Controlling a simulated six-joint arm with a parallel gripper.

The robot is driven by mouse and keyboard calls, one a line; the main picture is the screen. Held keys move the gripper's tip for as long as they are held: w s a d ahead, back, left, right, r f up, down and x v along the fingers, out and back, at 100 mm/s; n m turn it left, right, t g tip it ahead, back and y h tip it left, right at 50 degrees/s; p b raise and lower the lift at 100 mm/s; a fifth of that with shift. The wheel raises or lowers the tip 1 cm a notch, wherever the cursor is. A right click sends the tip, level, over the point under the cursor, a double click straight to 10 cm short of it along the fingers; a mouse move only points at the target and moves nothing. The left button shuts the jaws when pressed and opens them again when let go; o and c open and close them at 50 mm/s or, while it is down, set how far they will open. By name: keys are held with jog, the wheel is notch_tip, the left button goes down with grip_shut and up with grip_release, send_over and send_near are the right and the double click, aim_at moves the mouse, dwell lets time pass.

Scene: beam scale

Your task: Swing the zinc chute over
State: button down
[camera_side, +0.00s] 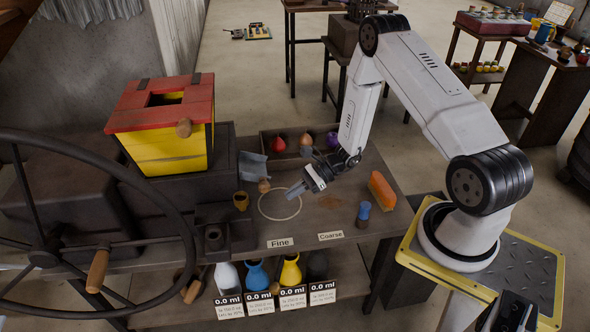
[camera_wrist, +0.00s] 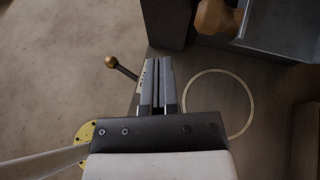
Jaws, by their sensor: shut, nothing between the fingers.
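The zinc chute (camera_side: 252,166) is a grey sheet-metal trough beside the red and yellow hopper box (camera_side: 165,130). A wooden knob (camera_side: 264,185) sits at its near end. In the wrist view the chute (camera_wrist: 285,28) is at the upper right, partly cut off, with its knob (camera_wrist: 216,17) at its left edge. My gripper (camera_side: 291,192) is above the bench by the pale ring, to the right of the knob and apart from it in the side view. In the wrist view my gripper's fingers (camera_wrist: 158,64) are together, with nothing between them.
The pale ring (camera_side: 261,210) is on the bench (camera_side: 345,245). Behind is a tray (camera_side: 267,144) of colored pieces. A large handwheel (camera_side: 190,235) fills the left front. Bottles stand below.

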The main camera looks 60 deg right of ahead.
aim_at(254, 175)
jog(key=d+f+m+t, duration=0.1)
jog(key=d+m+t, duration=0.1)
jog(key=w+d+f+m+t+h, duration=0.1)
jog(key=d+f+m, duration=0.1)
jog(key=shift+w+f+t, duration=0.15)
jog(key=shift+f+t, duration=0.05)
jog(key=shift+t, duration=0.2)
jog(key=x, duration=1)
jog(key=shift+r, duration=0.25)
jog(key=shift+s+d+r, duration=0.15)
jog(key=shift+s+r, duration=0.05)
jog(key=shift+r, duration=0.35)
jog(key=shift+s+d+r, duration=0.15)
jog(key=shift+d+r, duration=0.05)
jog(key=shift+r, duration=0.35)
jog(key=shift+s+d+r, duration=0.15)
jog(key=shift+s+r, duration=0.05)
jog(key=shift+r, duration=0.3)
